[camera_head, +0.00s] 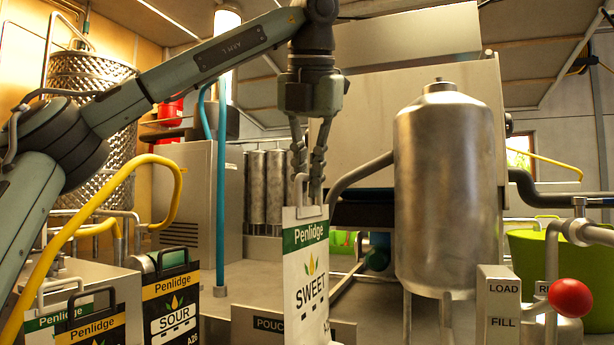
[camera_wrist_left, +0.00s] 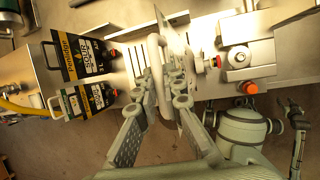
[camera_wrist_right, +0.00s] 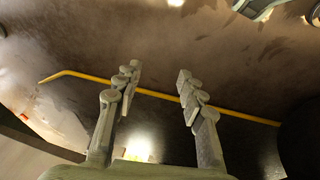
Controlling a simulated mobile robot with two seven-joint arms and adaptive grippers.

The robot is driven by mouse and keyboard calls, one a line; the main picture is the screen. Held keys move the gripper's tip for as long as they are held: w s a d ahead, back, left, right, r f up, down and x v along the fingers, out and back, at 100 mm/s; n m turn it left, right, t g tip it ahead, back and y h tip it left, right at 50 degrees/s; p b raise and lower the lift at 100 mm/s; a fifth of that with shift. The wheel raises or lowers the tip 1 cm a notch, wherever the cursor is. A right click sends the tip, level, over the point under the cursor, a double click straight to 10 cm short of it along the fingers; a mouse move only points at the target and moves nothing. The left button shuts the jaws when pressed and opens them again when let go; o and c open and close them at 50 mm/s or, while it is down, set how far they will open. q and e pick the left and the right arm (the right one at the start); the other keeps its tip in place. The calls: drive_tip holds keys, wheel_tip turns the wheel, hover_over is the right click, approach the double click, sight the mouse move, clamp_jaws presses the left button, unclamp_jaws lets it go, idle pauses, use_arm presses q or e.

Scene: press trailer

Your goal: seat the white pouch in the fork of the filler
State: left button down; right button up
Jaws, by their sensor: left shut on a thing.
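My left gripper (camera_head: 309,190) is shut on the handle of a white pouch (camera_head: 308,285) with a green band, marked Penlidge SWEET. The pouch hangs upright below the fingers. In the left wrist view the white handle (camera_wrist_left: 155,62) shows between the fingers. The filler's steel tank (camera_head: 445,190) stands to the right of the pouch. A LOAD/FILL block (camera_head: 498,305) with a red knob (camera_head: 571,297) is at the lower right. I cannot make out the fork clearly. My right gripper (camera_wrist_right: 160,95) is open and empty in its wrist view and outside the head view.
Black Penlidge SOUR pouches (camera_head: 171,312) stand at the lower left, with another green-banded white pouch (camera_head: 50,322) partly hidden among them. A POUCH-labelled plate (camera_head: 260,325) is behind the held pouch. A green tub (camera_head: 560,262) stands at the right. A blue pipe (camera_head: 221,190) rises left of the gripper.

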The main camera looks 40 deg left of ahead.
sight(308, 212)
use_arm(q)
drive_tip(key=shift+f+b, duration=0.35)
drive_tip(key=shift+f, duration=0.2)
drive_tip(key=shift+f+b, duration=0.5)
drive_tip(key=shift+f, duration=0.2)
drive_tip(key=shift+f+b, duration=0.35)
drive_tip(key=shift+f, duration=0.1)
drive_tip(key=shift+f+b, duration=0.4)
drive_tip(key=shift+f, duration=0.5)
use_arm(e)
drive_tip(key=d+v, duration=0.1)
drive_tip(key=v, duration=0.8)
drive_tip(key=shift+h, duration=0.3)
drive_tip(key=shift+r, duration=0.15)
use_arm(q)
drive_tip(key=shift+f, duration=0.1)
use_arm(e)
drive_tip(key=shift+w+t, duration=0.25)
drive_tip(key=shift+t, duration=0.05)
